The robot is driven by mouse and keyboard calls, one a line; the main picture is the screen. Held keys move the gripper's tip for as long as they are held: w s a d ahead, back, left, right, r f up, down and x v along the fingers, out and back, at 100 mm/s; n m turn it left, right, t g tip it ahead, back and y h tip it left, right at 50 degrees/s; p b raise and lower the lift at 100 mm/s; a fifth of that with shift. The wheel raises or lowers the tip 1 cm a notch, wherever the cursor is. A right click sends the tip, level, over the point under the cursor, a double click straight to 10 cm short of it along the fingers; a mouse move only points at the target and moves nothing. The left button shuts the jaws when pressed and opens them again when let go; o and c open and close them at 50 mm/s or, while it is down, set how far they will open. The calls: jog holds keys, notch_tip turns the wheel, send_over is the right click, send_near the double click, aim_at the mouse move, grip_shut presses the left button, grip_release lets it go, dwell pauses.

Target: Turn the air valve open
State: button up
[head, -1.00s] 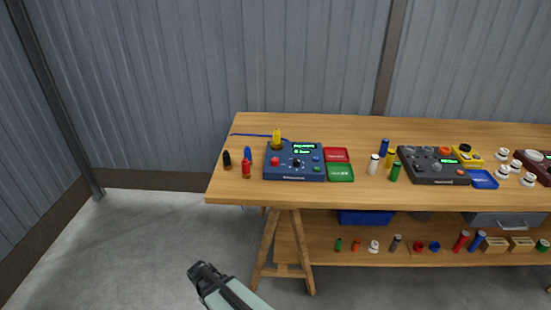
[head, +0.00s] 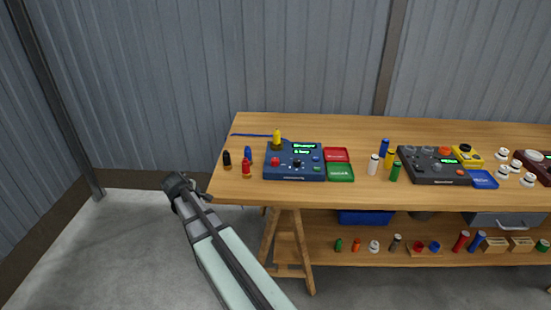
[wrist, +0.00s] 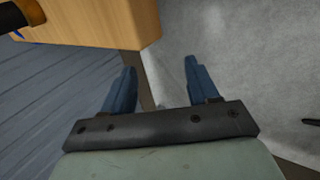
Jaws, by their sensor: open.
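A blue control box (head: 295,174) sits at the left end of the wooden bench, with a green-lit display, a red button and a black dial (head: 297,163). A yellow cylinder (head: 277,136) stands at its back left corner on a dark base. I cannot tell which part is the air valve. My gripper (head: 178,184) is off the bench's left front corner, apart from the box. In the wrist view its two blue fingers (wrist: 160,66) are spread with nothing between them.
Black (head: 227,159), red (head: 246,168) and blue bottles stand left of the box. A red tray (head: 337,154) and a green tray (head: 341,173) lie to its right. The bench corner (wrist: 110,25) is close to my fingers. Floor left of the bench is clear.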

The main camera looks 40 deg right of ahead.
jog(key=w+d+r+m, duration=0.1)
jog(key=w+d+r, duration=0.1)
jog(key=d+r, duration=0.5)
jog(key=s+d+r+m, duration=0.2)
jog(key=d, duration=0.2)
jog(key=s+d+r+m+y, duration=0.1)
jog(key=s+d+r+m, duration=0.1)
jog(key=d, duration=0.3)
jog(key=s+d+r+m, duration=0.1)
jog(key=s+d+r, duration=0.2)
jog(key=d, duration=0.1)
jog(key=shift+s+d+r+m+g+y, duration=0.1)
jog(key=shift+s+d+m+g+y, duration=0.05)
jog(key=shift+d+m+g+y, duration=0.2)
jog(key=m+y, duration=0.2)
jog(key=m, duration=0.3)
send_near(275, 159)
jog(key=shift+n, duration=0.25)
jog(key=x, duration=0.8)
jog(key=shift+f, duration=0.3)
jog(key=c, duration=1)
